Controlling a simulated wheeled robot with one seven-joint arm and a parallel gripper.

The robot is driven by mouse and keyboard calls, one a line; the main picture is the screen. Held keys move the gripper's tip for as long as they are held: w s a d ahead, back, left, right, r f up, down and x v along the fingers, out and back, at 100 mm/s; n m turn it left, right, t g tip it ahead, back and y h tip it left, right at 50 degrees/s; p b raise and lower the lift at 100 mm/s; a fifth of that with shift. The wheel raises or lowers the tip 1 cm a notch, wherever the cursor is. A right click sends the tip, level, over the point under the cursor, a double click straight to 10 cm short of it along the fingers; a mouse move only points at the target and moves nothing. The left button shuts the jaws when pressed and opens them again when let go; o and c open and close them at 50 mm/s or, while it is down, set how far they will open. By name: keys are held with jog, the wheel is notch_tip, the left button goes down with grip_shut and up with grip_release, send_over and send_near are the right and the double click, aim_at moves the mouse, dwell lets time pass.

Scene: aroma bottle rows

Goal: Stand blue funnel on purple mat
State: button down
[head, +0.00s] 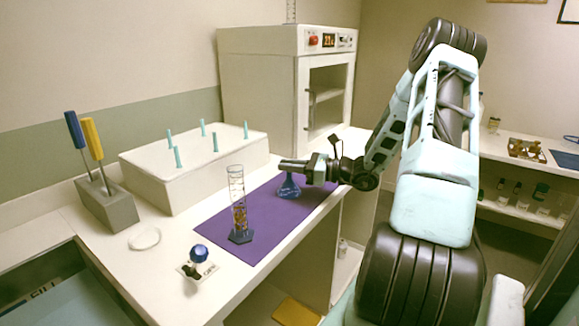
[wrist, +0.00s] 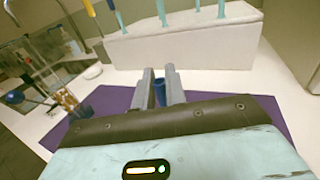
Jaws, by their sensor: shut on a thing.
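The blue funnel (head: 289,189) is under my gripper (head: 284,166), wide end down, at the far part of the purple mat (head: 213,215). In the wrist view, my gripper (wrist: 160,76) is shut on the blue funnel (wrist: 159,93), whose narrow part shows between the two grey fingers. The funnel's base looks at or just above the mat; I cannot tell whether it touches. The purple mat also shows in the wrist view (wrist: 112,100), in front of and beside the fingers.
A clear cylinder with a blue base (head: 238,205) stands on the mat's near part. A blue-knobbed item (head: 198,254) and a round dish (head: 144,239) sit nearer. A white box with teal pegs (head: 197,165) lines the mat's left. A white oven (head: 270,90) stands behind.

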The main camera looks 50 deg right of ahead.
jog(key=shift+f, duration=0.1)
jog(key=c, duration=1.4)
grip_release()
jog(key=shift+c, duration=0.2)
jog(key=shift+s+d, duration=0.1)
jog(key=shift+s, duration=0.1)
jog(key=b+v, duration=0.1)
jog(key=v, duration=1)
jog(key=shift+s+d, duration=0.15)
jog(key=shift+s, duration=0.15)
